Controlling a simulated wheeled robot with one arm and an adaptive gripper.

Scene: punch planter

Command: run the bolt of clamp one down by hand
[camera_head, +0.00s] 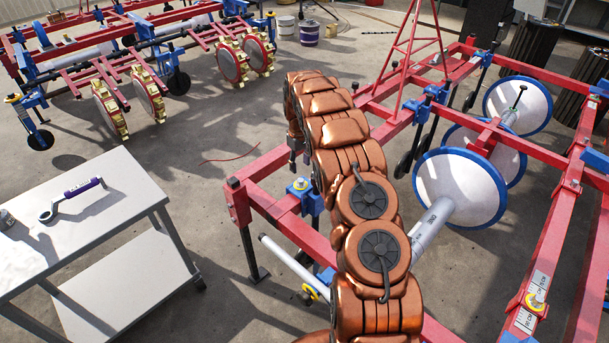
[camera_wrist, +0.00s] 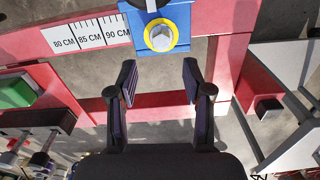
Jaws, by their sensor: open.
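In the wrist view a silver bolt head (camera_wrist: 160,38) sits inside a yellow ring on a blue clamp (camera_wrist: 178,17) on the red beam. My gripper (camera_wrist: 158,75) is open and empty, its two dark fingers apart. In that picture the bolt head lies beyond the fingertips, roughly centred between them, and nothing touches it. In the head view a blue clamp (camera_head: 312,203) with a yellow-ringed bolt (camera_head: 300,184) stands on the near red beam, just below the end of my arm. My copper arm hides much of the gripper there. No label shows which clamp is number one.
A white scale (camera_wrist: 88,35) lies on the beam beside the clamp. A grey cart (camera_head: 125,180) at left carries a purple-handled wrench (camera_head: 83,187). White discs with blue rims (camera_head: 460,187) stand at right. Open floor lies between cart and red frame (camera_head: 270,160).

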